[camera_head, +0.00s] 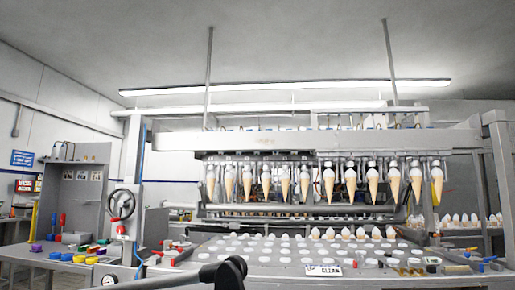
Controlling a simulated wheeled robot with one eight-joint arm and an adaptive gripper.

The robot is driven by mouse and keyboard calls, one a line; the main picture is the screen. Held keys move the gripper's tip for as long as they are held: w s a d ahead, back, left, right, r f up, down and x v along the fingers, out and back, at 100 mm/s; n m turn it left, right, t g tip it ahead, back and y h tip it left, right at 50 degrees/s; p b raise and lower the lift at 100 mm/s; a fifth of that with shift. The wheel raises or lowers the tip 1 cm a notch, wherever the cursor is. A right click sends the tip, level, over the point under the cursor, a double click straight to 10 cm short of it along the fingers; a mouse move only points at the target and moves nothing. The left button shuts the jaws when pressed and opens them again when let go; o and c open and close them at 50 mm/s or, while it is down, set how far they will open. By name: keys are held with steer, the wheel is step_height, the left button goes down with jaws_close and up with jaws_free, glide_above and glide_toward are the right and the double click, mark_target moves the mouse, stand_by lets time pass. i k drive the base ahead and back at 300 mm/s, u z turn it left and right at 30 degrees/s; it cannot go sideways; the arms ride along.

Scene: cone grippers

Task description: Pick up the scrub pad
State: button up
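I cannot pick out the scrub pad with certainty. Several small coloured pieces lie on the left bench (25,255), among them a green piece (103,241), a yellow piece (79,259) and a blue piece (55,255). They are too small to tell whether one is a pad. More small items, too small to name, lie at the right end of the machine's deck (290,270). A dark rounded part, which looks like my own arm, shows at the bottom middle. No gripper fingers can be made out.
A row of cones (328,184) hangs from the machine's overhead beam (300,141). White round pieces (285,250) cover much of the deck. A handwheel (121,204) and a gauge (110,280) stand at the deck's left. A white label (323,270) is at its front.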

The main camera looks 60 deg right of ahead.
mark_target(36, 248)
steer(key=z, duration=0.2)
steer(key=i, duration=0.5)
steer(key=u, duration=0.45)
steer(key=i, duration=2.1)
steer(key=z, duration=0.75)
